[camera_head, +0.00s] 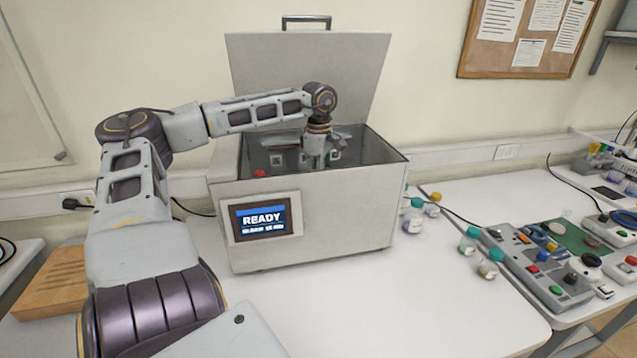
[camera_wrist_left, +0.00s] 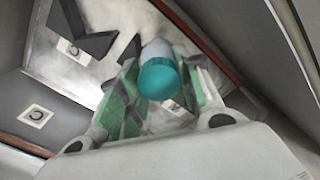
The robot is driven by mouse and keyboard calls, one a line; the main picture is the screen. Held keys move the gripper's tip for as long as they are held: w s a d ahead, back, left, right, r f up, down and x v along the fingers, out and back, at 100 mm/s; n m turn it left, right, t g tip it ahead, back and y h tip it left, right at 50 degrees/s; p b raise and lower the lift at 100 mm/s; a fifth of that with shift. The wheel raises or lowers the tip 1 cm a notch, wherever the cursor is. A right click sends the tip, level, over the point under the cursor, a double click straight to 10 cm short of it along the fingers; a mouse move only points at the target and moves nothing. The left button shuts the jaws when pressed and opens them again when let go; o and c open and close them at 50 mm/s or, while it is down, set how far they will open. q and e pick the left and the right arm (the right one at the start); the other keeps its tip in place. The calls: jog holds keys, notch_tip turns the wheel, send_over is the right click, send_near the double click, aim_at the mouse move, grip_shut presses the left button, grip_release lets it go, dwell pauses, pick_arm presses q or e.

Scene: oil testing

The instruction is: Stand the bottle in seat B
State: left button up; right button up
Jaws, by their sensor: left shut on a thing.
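My left gripper (camera_head: 317,160) reaches down inside the open grey metal tester (camera_head: 330,215). In the left wrist view its green-padded fingers are shut on a bottle (camera_wrist_left: 158,72) with a teal cap and a pale body. The cap faces the camera and hides most of the body, so I cannot tell whether its base touches the floor. Pale square markers show inside the chamber, one at the upper left (camera_wrist_left: 68,47) and one at the lower left (camera_wrist_left: 36,116). Their letters are too blurred to tell which is seat B. My right gripper is out of view.
The tester's lid (camera_head: 310,75) stands open behind; its walls closely surround the gripper. The screen (camera_head: 263,218) reads READY. Several capped bottles (camera_head: 414,216) stand to the right, beside a control panel (camera_head: 540,260). A wooden block (camera_head: 52,285) lies at the left.

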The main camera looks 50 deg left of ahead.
pick_arm(q)
jog(key=shift+f, duration=1.55)
jog(key=shift+f, duration=0.15)
jog(key=o, duration=1.1)
jog(key=shift+o, duration=0.2)
jog(key=shift+r, duration=1.1)
jog(key=shift+r+b, duration=0.75)
jog(key=shift+r, duration=4.25)
